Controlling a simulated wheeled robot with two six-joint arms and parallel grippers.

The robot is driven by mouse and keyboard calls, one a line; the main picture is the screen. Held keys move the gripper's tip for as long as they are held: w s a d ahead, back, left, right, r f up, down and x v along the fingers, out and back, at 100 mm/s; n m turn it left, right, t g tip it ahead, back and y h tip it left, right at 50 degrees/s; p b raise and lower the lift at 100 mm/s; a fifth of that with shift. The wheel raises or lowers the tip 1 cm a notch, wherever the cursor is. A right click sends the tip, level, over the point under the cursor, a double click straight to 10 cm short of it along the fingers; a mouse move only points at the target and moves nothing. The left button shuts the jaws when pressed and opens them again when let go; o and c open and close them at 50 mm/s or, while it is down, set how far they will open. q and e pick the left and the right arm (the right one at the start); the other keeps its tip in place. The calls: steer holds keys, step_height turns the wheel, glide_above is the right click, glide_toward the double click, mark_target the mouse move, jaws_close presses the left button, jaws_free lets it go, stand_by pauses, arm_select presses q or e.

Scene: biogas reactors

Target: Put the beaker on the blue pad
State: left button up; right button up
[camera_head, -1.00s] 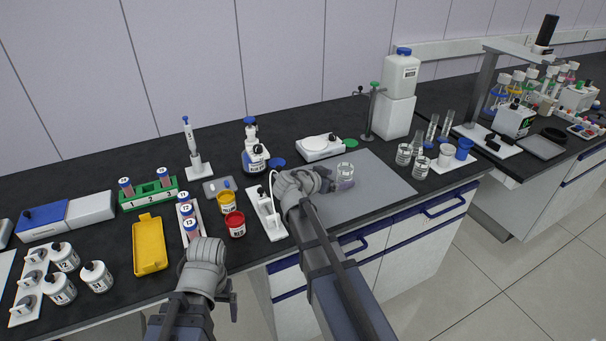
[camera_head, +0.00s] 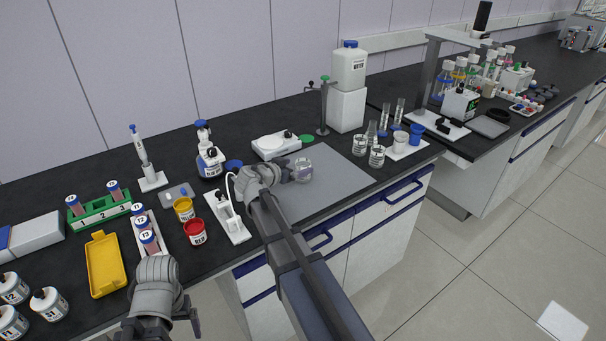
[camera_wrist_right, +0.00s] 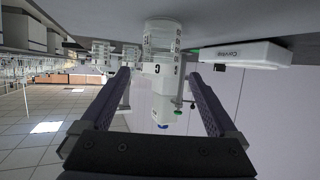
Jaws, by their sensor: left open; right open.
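The beaker (camera_head: 302,171) is clear glass and stands upright on the grey mat (camera_head: 345,182). It also shows upside down in the right wrist view (camera_wrist_right: 161,36), ahead of and between the open fingers. My right gripper (camera_head: 288,173) is open just left of the beaker in the head view; whether its fingers touch the glass I cannot tell. A flat round blue pad (camera_head: 234,166) lies on the black bench, left of the white balance-like device (camera_head: 276,146). My left gripper (camera_head: 188,312) appears open and empty, low at the bench's front edge.
A green pad (camera_head: 307,139) lies beside the white device. More glassware (camera_head: 377,156) stands right of the mat. A white rack (camera_head: 228,219) with an upright fitting is left of my right wrist.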

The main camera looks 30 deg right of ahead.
mark_target(307, 162)
steer(key=b+x, duration=0.1)
steer(key=x, duration=0.2)
steer(key=shift+w+d, duration=0.1)
steer(key=shift+d, duration=0.05)
steer(key=shift+c, duration=0.6)
steer(key=c, duration=1.3)
steer(key=shift+r, duration=0.2)
steer(key=shift+c, duration=0.2)
step_height(307, 162, up, 10)
steer(key=p, duration=1)
